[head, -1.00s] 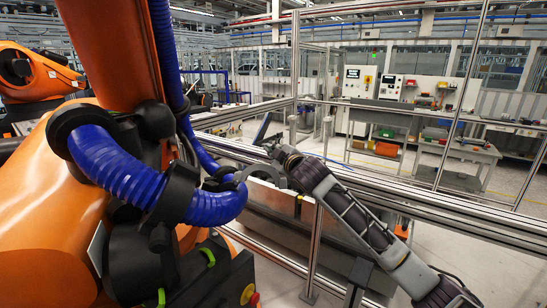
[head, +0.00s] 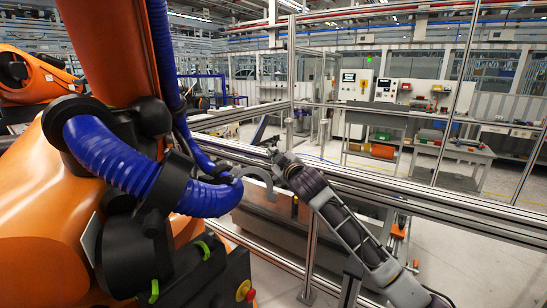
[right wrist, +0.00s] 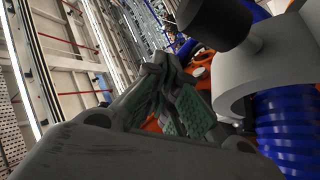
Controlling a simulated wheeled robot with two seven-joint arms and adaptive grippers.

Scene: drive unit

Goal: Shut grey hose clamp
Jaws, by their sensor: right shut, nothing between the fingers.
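The grey hose clamp (head: 262,177) shows in the head view as a curved grey piece that stands out to the right from the end of the blue hose (head: 208,198); it looks open. In the right wrist view a large pale grey curved part (right wrist: 243,78), likely the clamp, lies beside the blue hose with a black knob near it. My right gripper (head: 273,152) is shut and empty, just above and right of the clamp, apparently apart from it. Its green-padded fingers (right wrist: 175,98) show in the wrist view, left of the grey part. My left gripper is not in view.
The orange robot arm (head: 105,45) with black hose holders fills the left. Metal fence rails (head: 400,200) run behind and below my right arm. A red and yellow button (head: 245,291) sits low in front. Workbenches (head: 445,150) stand far back right.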

